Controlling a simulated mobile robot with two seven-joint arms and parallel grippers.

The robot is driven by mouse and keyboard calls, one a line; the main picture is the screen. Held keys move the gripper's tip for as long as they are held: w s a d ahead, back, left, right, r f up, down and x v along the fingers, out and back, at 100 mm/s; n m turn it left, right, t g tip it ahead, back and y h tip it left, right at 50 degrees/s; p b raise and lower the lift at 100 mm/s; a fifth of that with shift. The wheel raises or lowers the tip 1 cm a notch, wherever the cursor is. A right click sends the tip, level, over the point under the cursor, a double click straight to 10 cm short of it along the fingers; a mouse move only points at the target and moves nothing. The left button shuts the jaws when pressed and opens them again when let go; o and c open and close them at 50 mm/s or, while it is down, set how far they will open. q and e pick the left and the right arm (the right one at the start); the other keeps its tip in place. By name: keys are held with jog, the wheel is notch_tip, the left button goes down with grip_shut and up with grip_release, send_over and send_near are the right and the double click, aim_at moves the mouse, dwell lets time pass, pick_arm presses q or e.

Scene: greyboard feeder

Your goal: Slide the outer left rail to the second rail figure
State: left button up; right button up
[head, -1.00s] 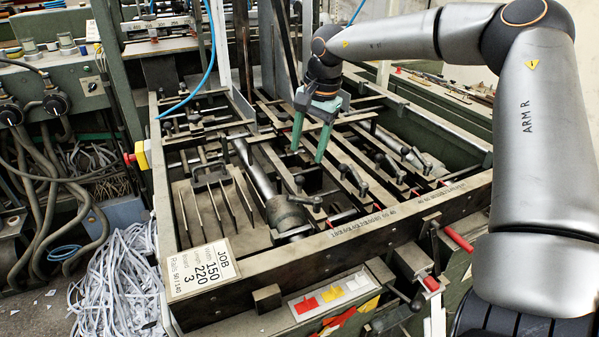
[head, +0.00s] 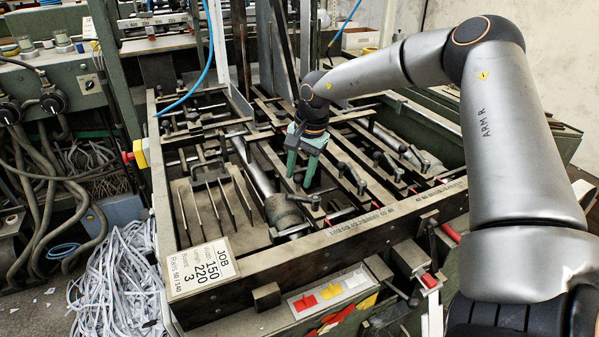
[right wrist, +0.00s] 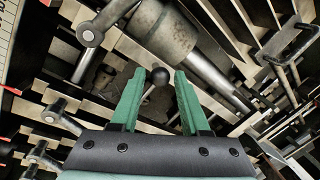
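My right gripper (head: 299,185) points down among the rails in the middle of the feeder. In the right wrist view its green fingers (right wrist: 158,82) stand apart, with a dark round lever knob (right wrist: 159,76) between their tips; I cannot tell if they touch it. Long metal rails (head: 336,160) with dark clamp levers run front to back. The outer left rail is partly hidden by the gripper. A pale scale strip (head: 362,219) lies along the front bar, its figures too small to read. The job card (head: 200,268) reads Rails 50 | 140. My left gripper is not in view.
The green frame walls enclose the rails. Shredded paper (head: 115,275) lies outside at left.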

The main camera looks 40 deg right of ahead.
grip_shut()
dwell(1.1)
